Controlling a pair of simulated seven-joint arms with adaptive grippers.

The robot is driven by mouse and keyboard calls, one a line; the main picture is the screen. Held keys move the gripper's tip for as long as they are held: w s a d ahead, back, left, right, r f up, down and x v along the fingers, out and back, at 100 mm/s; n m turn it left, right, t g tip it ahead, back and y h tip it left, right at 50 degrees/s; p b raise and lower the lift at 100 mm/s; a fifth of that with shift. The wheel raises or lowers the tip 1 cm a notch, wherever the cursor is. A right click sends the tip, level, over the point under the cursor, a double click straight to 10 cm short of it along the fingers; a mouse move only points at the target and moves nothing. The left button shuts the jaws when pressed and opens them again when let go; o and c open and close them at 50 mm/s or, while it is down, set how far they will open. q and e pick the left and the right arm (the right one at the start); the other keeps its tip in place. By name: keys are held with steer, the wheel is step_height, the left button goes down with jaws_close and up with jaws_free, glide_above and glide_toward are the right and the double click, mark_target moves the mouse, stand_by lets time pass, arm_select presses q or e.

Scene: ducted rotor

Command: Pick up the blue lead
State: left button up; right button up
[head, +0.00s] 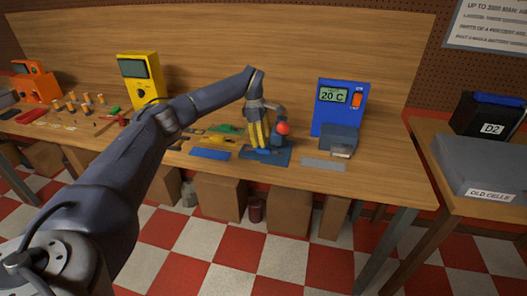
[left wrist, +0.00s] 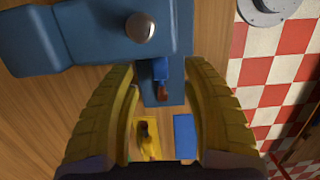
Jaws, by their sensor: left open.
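A small blue piece with a brown-copper tip, which looks like the blue lead (left wrist: 161,72), shows in the left wrist view. It lies on a blue plate, close beside a blue block-like device (left wrist: 90,42) with a round knob. My left gripper (left wrist: 165,92) is open, its yellow fingers on either side of the piece with gaps to both. In the head view my left gripper (head: 259,143) points down over the blue plate (head: 279,160), just left of the device's red knob (head: 283,128). The gripper hides the lead there. My right gripper is not in view.
A flat blue pad (head: 209,154) and yellow pieces (head: 220,140) lie left of the gripper. A grey strip (head: 323,165) lies to the right. A blue meter (head: 340,105) reading 20 C and a grey-blue box (head: 339,137) stand right; a yellow meter (head: 140,78) stands behind.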

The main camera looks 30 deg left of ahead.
mark_target(264, 150)
arm_select(q)
steer(key=shift+w+d+f, duration=0.15)
steer(key=shift+d+f, duration=0.05)
steer(key=shift+f, duration=1.05)
steer(key=shift+w+d+f, duration=0.1)
steer(key=shift+d+f, duration=0.05)
steer(key=shift+f, duration=1.05)
steer(key=shift+c, duration=0.4)
jaws_close()
